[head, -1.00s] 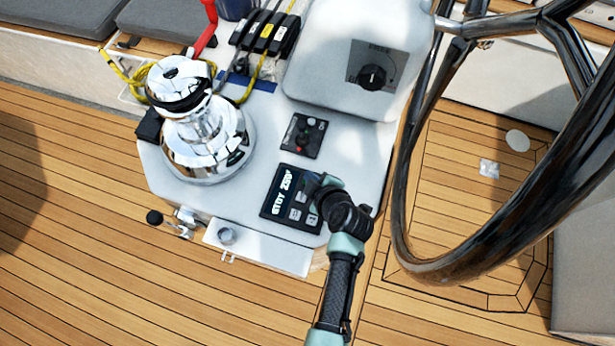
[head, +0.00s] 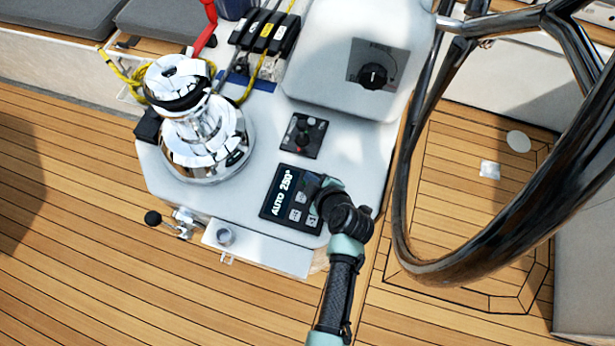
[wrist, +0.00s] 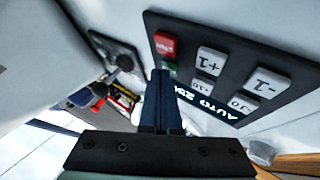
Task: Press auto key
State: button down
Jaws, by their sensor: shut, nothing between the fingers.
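The autopilot panel (head: 270,208) is a dark unit on the white console, and its display (head: 283,192) reads AUTO 250°. In the wrist view the panel (wrist: 213,38) shows a red key (wrist: 166,44), a green key (wrist: 171,67) and pale keys marked +1 (wrist: 211,62), +10, -1 (wrist: 267,82) and -10. The green key's label is not readable, and the key is partly hidden by my fingertips. My gripper (wrist: 161,76) is shut and empty, with its tips at the green key. I cannot tell whether they touch it. In the head view my gripper (head: 322,188) covers the panel's right part.
A chrome winch (head: 205,140) stands left of the panel. A small joystick panel (head: 304,135) and a hooded pod with a black knob (head: 372,75) lie behind. The large dark steering wheel (head: 470,265) rises close on the right. Teak floor is open at left.

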jog(key=shift+r+p, duration=0.6)
jog(key=shift+r, duration=0.25)
jog(key=shift+r+p, duration=1.9)
jog(key=shift+r, duration=0.6)
